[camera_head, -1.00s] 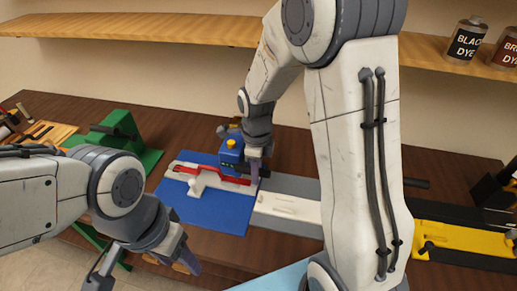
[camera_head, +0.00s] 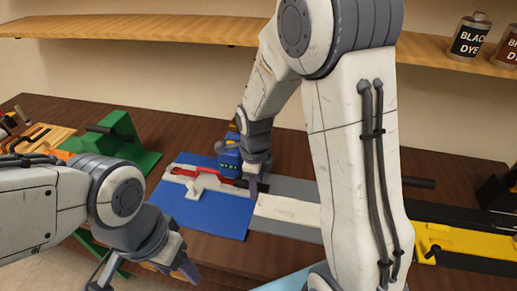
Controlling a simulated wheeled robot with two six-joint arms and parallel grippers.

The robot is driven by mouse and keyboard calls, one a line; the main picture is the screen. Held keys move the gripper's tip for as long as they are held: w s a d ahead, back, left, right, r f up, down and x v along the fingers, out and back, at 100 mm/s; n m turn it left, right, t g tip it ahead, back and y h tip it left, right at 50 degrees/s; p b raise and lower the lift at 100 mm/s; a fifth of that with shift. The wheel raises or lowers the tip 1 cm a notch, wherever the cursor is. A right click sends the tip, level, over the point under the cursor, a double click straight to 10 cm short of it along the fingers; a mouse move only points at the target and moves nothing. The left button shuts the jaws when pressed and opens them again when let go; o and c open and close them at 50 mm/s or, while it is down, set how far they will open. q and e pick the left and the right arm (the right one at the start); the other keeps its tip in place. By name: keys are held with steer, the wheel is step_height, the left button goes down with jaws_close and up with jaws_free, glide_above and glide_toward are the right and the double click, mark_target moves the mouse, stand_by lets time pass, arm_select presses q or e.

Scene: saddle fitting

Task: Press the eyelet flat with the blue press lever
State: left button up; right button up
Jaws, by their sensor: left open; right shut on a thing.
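The blue press (camera_head: 229,159) stands at the back of a blue mat (camera_head: 215,214) on the bench. Its yellow top is now hidden behind my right gripper (camera_head: 251,184), which is shut at the press, on what looks like its lever; the grip itself is mostly hidden by the gripper. A red strip (camera_head: 204,174) lies on a pale bar (camera_head: 181,171) in front of the press. The eyelet is too small or hidden to make out. My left gripper (camera_head: 146,277) is open and empty, low at the front, apart from the mat.
A white strip (camera_head: 285,209) lies on a grey mat right of the press. A green block (camera_head: 119,131) stands at the left. A yellow tool (camera_head: 465,240) lies on a black mat at the right. A shelf (camera_head: 150,28) with dye bottles (camera_head: 468,38) runs along the wall.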

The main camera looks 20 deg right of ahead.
step_height(320, 180, down, 7)
steer(key=s+b, duration=0.1)
steer(key=b, duration=0.3)
steer(key=shift+s+a+b, duration=0.25)
steer(key=shift+a+b, duration=0.05)
steer(key=shift+a, duration=0.05)
stand_by(0.6)
stand_by(0.5)
steer(key=shift+w+d+r+p, duration=0.1)
steer(key=shift+r+p, duration=1.5)
steer(key=shift+p, duration=0.05)
